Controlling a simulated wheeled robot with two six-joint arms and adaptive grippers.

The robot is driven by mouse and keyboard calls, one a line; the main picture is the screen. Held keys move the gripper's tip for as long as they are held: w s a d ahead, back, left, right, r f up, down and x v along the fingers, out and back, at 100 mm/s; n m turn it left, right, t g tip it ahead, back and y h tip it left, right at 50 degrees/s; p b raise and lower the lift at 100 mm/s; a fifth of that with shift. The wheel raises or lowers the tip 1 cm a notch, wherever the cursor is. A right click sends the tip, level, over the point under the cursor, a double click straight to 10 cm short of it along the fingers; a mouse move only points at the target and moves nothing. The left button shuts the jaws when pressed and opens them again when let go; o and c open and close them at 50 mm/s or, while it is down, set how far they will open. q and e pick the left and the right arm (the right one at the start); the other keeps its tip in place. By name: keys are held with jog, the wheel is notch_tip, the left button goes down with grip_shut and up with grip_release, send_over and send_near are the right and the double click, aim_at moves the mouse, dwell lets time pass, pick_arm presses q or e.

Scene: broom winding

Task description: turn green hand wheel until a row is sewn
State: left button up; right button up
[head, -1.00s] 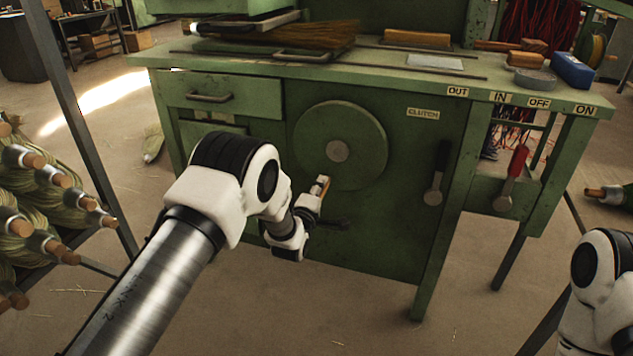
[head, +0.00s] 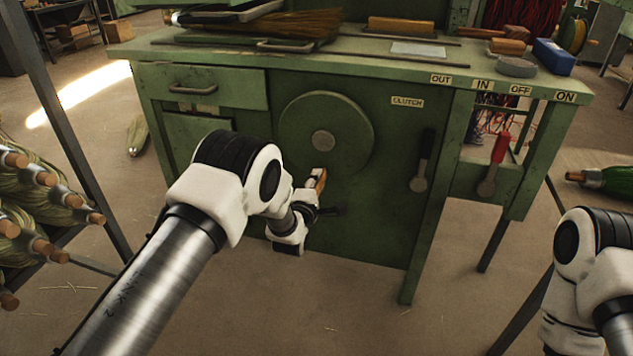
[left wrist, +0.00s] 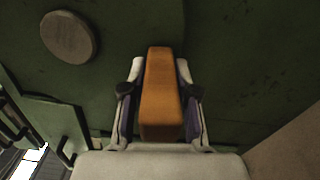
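The green hand wheel (head: 326,112) is on the front of the green machine, with a round pale hub (head: 323,141). Its wooden handle (head: 320,175) sits at the wheel's lower rim, almost straight below the hub. My left gripper (head: 312,184) is at this handle. In the left wrist view the orange-brown handle (left wrist: 162,90) lies between the two fingers, which press on its sides; the hub (left wrist: 68,37) shows at upper left. My right arm shows at the right edge of the head view, but its gripper is out of frame.
A dark-handled clutch lever (head: 422,160) hangs right of the wheel. A red-handled lever (head: 495,163) is farther right, under the OUT, IN, OFF and ON labels. A broom head (head: 290,26) lies on the bench top. A rack of straw bundles (head: 45,200) stands at left.

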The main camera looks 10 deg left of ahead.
pick_arm(q)
jog(key=o, duration=0.3)
jog(key=shift+f, duration=0.1)
jog(key=shift+o, duration=0.2)
jog(key=s, duration=1.2)
jog(key=shift+a, duration=0.25)
